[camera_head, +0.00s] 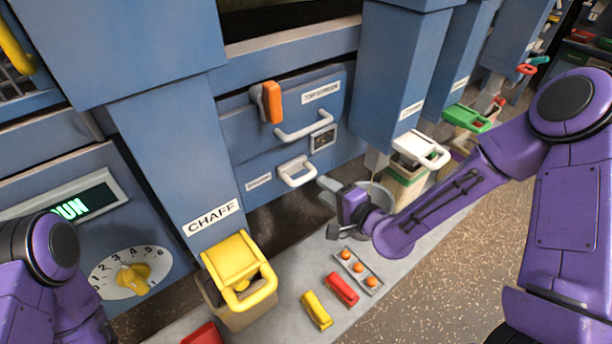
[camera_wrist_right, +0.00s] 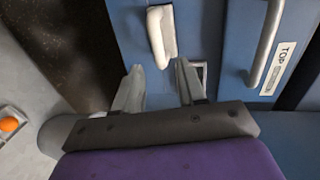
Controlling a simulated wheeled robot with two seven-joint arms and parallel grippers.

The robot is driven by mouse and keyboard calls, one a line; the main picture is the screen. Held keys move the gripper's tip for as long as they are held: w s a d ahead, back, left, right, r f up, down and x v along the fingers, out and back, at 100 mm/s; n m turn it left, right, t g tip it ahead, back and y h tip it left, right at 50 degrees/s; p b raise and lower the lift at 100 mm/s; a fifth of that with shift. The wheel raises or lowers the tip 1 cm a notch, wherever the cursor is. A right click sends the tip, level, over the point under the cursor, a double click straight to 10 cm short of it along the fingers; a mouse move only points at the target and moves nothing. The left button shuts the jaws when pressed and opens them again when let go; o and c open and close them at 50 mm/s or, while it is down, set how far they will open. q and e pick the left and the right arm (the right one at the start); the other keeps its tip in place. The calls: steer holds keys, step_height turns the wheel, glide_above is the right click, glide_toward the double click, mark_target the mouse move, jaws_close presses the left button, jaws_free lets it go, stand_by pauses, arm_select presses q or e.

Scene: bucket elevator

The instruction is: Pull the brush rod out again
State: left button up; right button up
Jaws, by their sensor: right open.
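I cannot clearly make out a brush rod in either view. My right gripper (camera_head: 331,208) is open and empty, low in front of the blue machine. In the right wrist view its two fingers (camera_wrist_right: 157,78) are spread apart. A white handle (camera_wrist_right: 161,36) lies just beyond the gap between them, apart from the fingertips. The same lower white handle (camera_head: 297,171) shows in the head view, on the drawer below the top screen drawer. The top screen handle (camera_head: 304,124) is above it. My left gripper is outside the head view; only part of the left arm shows.
On the grey bench are a yellow lidded chaff bin (camera_head: 233,265), a tray of orange balls (camera_head: 357,267), a red block (camera_head: 342,288) and a yellow block (camera_head: 316,310).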

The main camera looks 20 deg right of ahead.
mark_target(307, 175)
steer(key=x, duration=0.9)
steer(key=shift+d+f+p, duration=0.1)
steer(key=shift+f+p, duration=0.05)
steer(key=shift+p, duration=0.15)
steer(key=shift+s, duration=0.1)
steer(key=shift+c, duration=0.4)
jaws_close()
